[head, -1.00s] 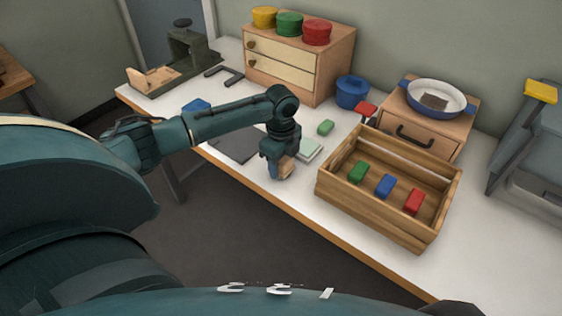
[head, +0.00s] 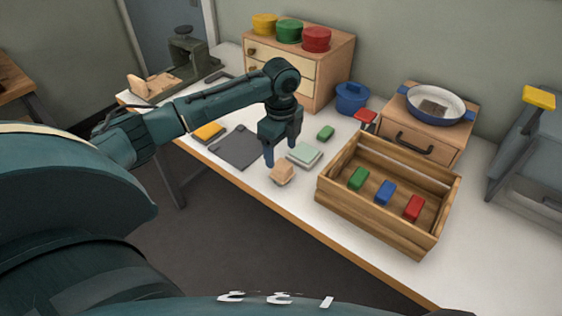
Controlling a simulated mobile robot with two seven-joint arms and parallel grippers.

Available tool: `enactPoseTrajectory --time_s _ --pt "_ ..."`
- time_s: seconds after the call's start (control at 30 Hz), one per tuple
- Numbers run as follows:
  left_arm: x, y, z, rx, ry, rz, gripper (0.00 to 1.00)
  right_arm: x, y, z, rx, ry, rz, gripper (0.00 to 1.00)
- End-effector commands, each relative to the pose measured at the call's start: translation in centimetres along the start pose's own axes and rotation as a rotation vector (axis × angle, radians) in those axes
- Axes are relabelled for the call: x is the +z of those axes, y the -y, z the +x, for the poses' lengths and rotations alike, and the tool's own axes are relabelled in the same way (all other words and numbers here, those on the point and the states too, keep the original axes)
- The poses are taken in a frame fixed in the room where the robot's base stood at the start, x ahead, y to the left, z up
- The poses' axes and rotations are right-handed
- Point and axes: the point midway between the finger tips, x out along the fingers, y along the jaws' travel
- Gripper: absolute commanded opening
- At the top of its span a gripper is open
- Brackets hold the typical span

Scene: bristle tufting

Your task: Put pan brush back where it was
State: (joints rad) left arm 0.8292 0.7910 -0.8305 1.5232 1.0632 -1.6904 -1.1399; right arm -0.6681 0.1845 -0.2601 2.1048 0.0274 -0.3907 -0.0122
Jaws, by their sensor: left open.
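A small light-wood block (head: 283,173), which may be the pan brush, sits on the white table near its front edge. I cannot make out bristles on it. My left gripper (head: 281,152) points down just above and behind the block, its dark blue fingers apart with nothing between them. A blue-rimmed white pan (head: 455,97) rests on a small wooden drawer box (head: 428,130) at the right. A dark brown patch or piece (head: 434,107) lies in the pan; I cannot tell what it is. My right gripper is not in view.
A wooden crate (head: 395,228) with green, blue and red blocks stands to the right. A pale green pad (head: 304,155), green block (head: 326,133), grey mat (head: 238,147) and yellow block (head: 209,132) lie nearby. A drawer cabinet (head: 325,72) and blue pot (head: 352,98) stand behind.

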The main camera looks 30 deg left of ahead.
Motion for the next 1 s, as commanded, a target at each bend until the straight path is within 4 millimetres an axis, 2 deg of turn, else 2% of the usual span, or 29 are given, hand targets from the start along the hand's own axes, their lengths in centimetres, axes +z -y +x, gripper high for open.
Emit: enactPoseTrajectory --time_s 0.1,0.3,1.0 --pt "0.0 0.1 -2.3 -0.003 0.000 0.000 0.68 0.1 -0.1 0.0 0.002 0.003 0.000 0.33" --pt "0.0 0.0 -4.3 -0.001 0.000 0.000 0.68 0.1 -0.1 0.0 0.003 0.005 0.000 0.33" --pt "0.0 0.0 -4.6 0.001 0.000 0.000 0.68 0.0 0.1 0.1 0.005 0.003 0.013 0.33"
